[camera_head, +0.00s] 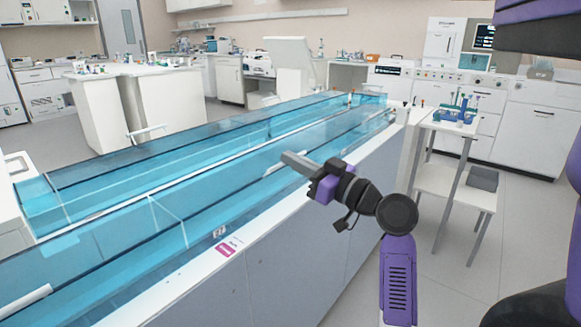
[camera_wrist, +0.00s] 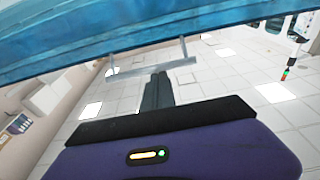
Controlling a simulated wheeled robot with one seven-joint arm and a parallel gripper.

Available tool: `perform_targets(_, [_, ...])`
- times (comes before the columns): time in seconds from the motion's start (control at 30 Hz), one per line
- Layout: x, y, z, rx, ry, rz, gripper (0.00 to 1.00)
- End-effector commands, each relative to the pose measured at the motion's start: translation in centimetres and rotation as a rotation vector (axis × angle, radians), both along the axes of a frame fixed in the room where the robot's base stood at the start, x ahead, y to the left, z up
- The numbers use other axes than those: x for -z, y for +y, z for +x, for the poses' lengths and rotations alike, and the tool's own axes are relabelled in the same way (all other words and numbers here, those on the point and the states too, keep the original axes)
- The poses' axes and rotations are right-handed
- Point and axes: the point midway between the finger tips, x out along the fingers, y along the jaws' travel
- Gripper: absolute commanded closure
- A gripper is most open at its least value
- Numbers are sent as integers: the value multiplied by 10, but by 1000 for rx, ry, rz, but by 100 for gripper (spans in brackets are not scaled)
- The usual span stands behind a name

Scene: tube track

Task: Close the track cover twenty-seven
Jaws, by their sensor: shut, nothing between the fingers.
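The long track (camera_head: 186,270) has clear blue covers along its top. A small tag reading 27 (camera_head: 219,232) sits on its near white edge. The cover above that tag (camera_head: 240,165) is a blue see-through panel; I cannot tell its exact angle. My gripper (camera_head: 286,156) is shut and empty, its fingertips close to a pale bar handle (camera_head: 273,169). In the wrist view, a blue cover panel (camera_wrist: 130,38) slants across the top with a thin bar handle (camera_wrist: 150,67) just beyond the shut fingertips (camera_wrist: 157,76). I cannot tell whether they touch.
Another pale handle (camera_head: 25,302) lies on the track at lower left. A white island table (camera_head: 130,72) stands beyond the track. A small white stand (camera_head: 450,122) with blue racks is right of its far end. Floor is clear at right (camera_head: 520,240).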

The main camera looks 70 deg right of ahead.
Motion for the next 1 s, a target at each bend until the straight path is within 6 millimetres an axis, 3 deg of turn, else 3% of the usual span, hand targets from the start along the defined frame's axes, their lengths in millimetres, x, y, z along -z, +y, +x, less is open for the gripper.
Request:
perform_targets(0.57, [5, -1, -4, 1, 3, 4, 100])
perform_targets(1.0, [13, 17, -63, 4, 0, 2, 100])
